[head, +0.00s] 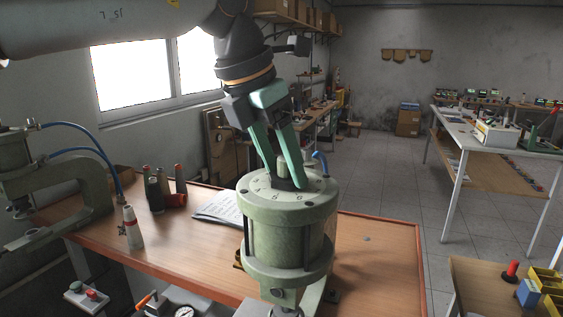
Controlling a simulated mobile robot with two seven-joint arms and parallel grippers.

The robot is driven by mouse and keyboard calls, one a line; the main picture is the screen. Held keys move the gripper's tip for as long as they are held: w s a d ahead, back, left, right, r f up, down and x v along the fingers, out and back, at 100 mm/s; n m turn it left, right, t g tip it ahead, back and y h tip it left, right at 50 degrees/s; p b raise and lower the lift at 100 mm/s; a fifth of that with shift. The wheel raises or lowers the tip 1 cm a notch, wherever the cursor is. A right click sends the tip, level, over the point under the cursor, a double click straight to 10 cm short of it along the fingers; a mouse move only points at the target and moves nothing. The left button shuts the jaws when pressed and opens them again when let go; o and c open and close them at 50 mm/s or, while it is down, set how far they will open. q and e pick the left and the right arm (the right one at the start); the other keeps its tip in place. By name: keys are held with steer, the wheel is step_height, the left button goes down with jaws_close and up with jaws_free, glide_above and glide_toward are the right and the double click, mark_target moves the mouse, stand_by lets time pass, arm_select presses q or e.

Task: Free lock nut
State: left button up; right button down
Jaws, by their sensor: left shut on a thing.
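A green pneumatic cylinder (287,226) stands upright at the front of the wooden bench, its round top marked with a ring of dial marks. My left gripper (285,181) reaches down from above, with its green fingers at the middle of that top. The fingers are shut on a small dark part (287,184) at the centre, which looks like the lock nut; the fingers hide most of it. My right gripper is not in view.
The wooden bench (375,262) is mostly clear to the right of the cylinder. A second green press (75,185) with blue hoses stands at left. A blue hose (321,163) rises behind the cylinder top.

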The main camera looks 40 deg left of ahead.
arm_select(q)
steer(key=shift+r, duration=0.1)
steer(key=o, duration=1.4)
steer(key=p+v, duration=0.1)
steer(key=v, duration=1.1)
steer(key=shift+s+r+p, duration=0.15)
steer(key=shift+r+p, duration=0.05)
steer(key=shift+p, duration=0.1)
